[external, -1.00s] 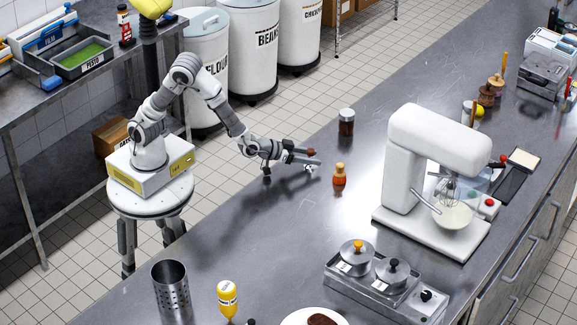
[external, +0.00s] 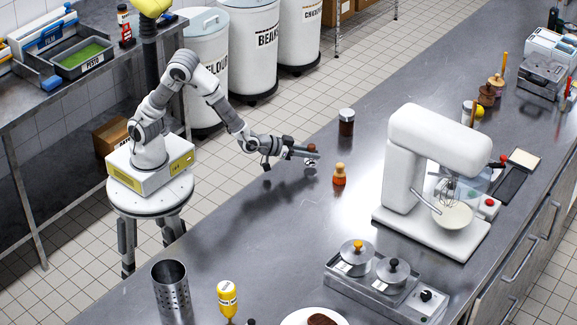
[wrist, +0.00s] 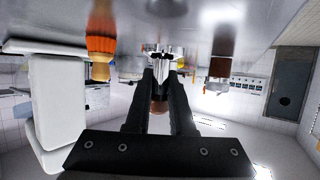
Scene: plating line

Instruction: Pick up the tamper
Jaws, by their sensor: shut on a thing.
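The tamper (external: 310,162) has a silver foot and a brown knob, which shows just above my fingers. In the wrist view, which is upside down, its shiny foot (wrist: 162,56) points toward the counter and its knob shows between the fingers. My gripper (external: 303,154) is shut on the tamper and holds it roughly upright above the counter. The fingers (wrist: 162,75) also show in the wrist view, one on each side of it. They hide part of its middle.
A dark jar (external: 346,122) stands behind. A white mixer (external: 402,165) is farther right, and a steel unit with lidded pots (external: 345,283) is in front.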

